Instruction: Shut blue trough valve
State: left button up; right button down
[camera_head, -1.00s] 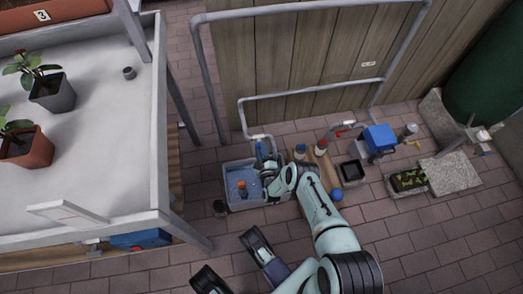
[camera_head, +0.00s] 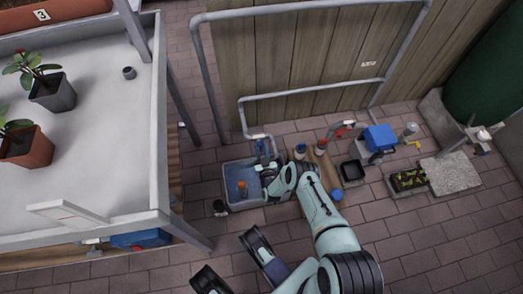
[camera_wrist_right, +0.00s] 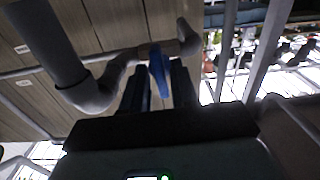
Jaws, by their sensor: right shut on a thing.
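The blue trough (camera_head: 228,180) stands on the brick paving and holds an orange-topped object (camera_head: 242,187). A grey pipe (camera_head: 243,115) comes down to a white fitting (camera_head: 258,136) above the trough's back edge. My right gripper (camera_head: 267,162) is at this pipe end, over the trough. In the right wrist view, the blue valve handle (camera_wrist_right: 158,68) lies between the two dark fingers of my right gripper (camera_wrist_right: 160,88), which is shut on it. In the head view the gripper and hand hide part of the handle and the trough's right side.
Right of the trough are bottles (camera_head: 301,151), a blue ball (camera_head: 336,195), a black tray (camera_head: 352,171) and a blue pump box (camera_head: 380,138). A white table (camera_head: 155,120) with potted plants stands left. A wooden fence (camera_head: 310,70) is behind. Front paving is mostly clear.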

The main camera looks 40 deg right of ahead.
jog(key=shift+m, duration=0.3)
jog(key=c, duration=1.2)
grip_release()
jog(key=shift+o, duration=0.2)
jog(key=shift+s+a, duration=0.1)
pick_arm(q)
jog(key=w+d+r+t+p, duration=0.1)
jog(key=w+r+t+p, duration=0.2)
jog(key=w+r, duration=0.3)
jog(key=w+p, duration=0.1)
jog(key=w, duration=0.1)
jog(key=shift+w+r+m, duration=0.3)
jog(key=shift+w+r, duration=0.1)
pick_arm(e)
jog(key=v, duration=1.3)
pick_arm(q)
jog(key=shift+d, duration=0.1)
